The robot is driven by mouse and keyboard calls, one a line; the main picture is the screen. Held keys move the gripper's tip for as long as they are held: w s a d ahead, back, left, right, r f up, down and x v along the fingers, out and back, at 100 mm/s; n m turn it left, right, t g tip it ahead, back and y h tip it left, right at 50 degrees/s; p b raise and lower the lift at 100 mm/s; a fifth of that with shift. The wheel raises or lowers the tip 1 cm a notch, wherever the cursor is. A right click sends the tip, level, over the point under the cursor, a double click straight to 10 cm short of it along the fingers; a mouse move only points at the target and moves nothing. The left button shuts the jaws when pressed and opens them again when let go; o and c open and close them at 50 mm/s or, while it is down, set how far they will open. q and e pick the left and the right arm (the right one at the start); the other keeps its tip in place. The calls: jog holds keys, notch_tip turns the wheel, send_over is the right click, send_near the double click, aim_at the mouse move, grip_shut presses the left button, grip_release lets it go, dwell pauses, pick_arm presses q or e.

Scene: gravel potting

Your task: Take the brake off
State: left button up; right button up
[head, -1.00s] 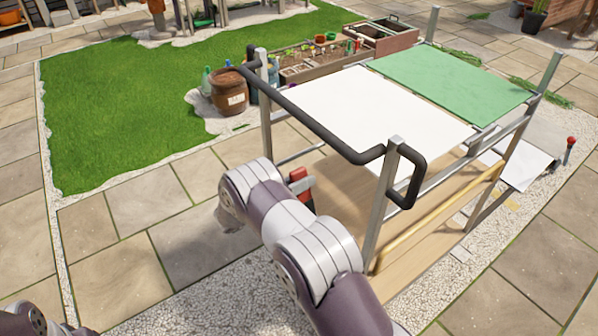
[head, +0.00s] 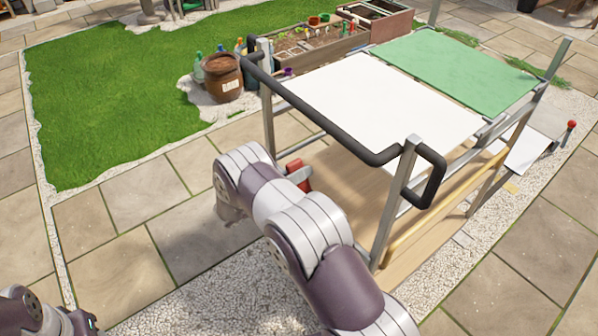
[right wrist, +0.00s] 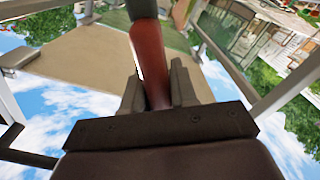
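The cart has a white top panel (head: 380,105), a green top panel (head: 455,70) and a black push handle (head: 330,125). A red brake lever (head: 299,176) shows at the near end of the cart, low beside its post, partly hidden by my right arm. In the right wrist view the red lever (right wrist: 152,65) runs between the two fingers of my right gripper (right wrist: 158,88). The fingers sit close against it on both sides. In the head view my right arm covers the right gripper. Only part of my left arm shows at the lower left; its gripper is not visible.
A lever with a red knob (head: 571,125) stands beyond the cart's right end. A brown barrel (head: 222,78) and a planter box (head: 320,45) stand behind the cart. Paving and lawn (head: 110,110) to the left are clear.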

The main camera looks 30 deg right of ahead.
jog(key=shift+o, duration=1.4)
jog(key=shift+w+f, duration=0.1)
jog(key=shift+f, duration=0.05)
jog(key=shift+w+a, duration=0.1)
jog(key=shift+w, duration=0.05)
jog(key=shift+a, duration=0.3)
jog(key=s+a+b, duration=0.1)
jog(key=a, duration=1.1)
jog(key=shift+b, duration=0.3)
